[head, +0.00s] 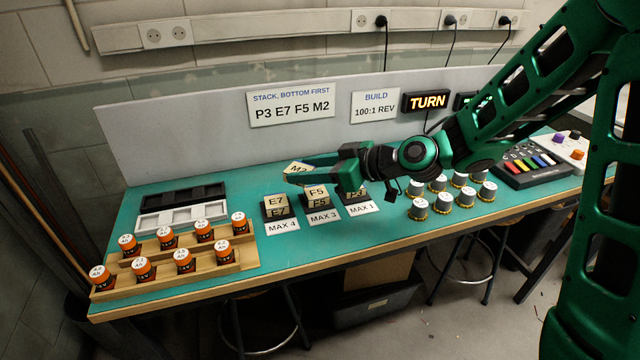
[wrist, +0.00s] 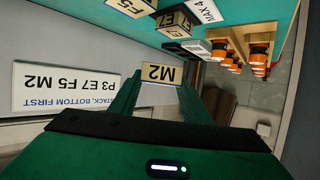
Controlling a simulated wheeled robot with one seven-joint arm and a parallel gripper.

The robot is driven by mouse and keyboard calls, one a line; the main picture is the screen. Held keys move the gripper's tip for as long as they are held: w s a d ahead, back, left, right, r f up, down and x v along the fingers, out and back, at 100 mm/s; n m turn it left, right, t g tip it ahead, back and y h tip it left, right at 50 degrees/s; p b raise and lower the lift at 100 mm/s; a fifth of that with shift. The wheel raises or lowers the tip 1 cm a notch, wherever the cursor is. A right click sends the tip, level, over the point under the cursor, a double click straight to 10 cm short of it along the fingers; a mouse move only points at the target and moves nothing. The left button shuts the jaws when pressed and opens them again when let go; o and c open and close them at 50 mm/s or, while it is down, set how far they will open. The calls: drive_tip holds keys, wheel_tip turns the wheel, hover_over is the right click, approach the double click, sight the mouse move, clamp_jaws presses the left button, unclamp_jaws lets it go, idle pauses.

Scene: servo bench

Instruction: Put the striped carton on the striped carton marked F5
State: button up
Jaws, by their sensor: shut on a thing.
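My gripper (head: 308,171) is shut on a pale carton marked M2 (head: 298,167), held in the air above the bench, up and to the left of the F5 stand. In the wrist view the M2 carton (wrist: 161,74) sits between my fingertips. The carton marked F5 (head: 318,192) sits on a dark stand behind a MAX 3 label; it also shows at the top edge of the wrist view (wrist: 132,6). The held carton is apart from it.
An E7 carton (head: 277,202) stands left of F5, and a P3 carton (head: 356,195), partly hidden by my gripper, stands right. Grey jars (head: 440,205) stand to the right. A sign (head: 291,104) reads P3 E7 F5 M2.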

hover_over(323, 193)
wheel_tip(323, 193, down, 4)
drive_tip(key=shift+r, duration=0.25)
drive_tip(key=shift+a+f, duration=0.1)
drive_tip(key=shift+f, duration=1.9)
drive_tip(key=o, duration=1)
drive_tip(key=shift+f, duration=0.1)
drive_tip(key=shift+o, duration=0.2)
drive_tip(key=v, duration=1.2)
drive_tip(key=shift+s, duration=0.1)
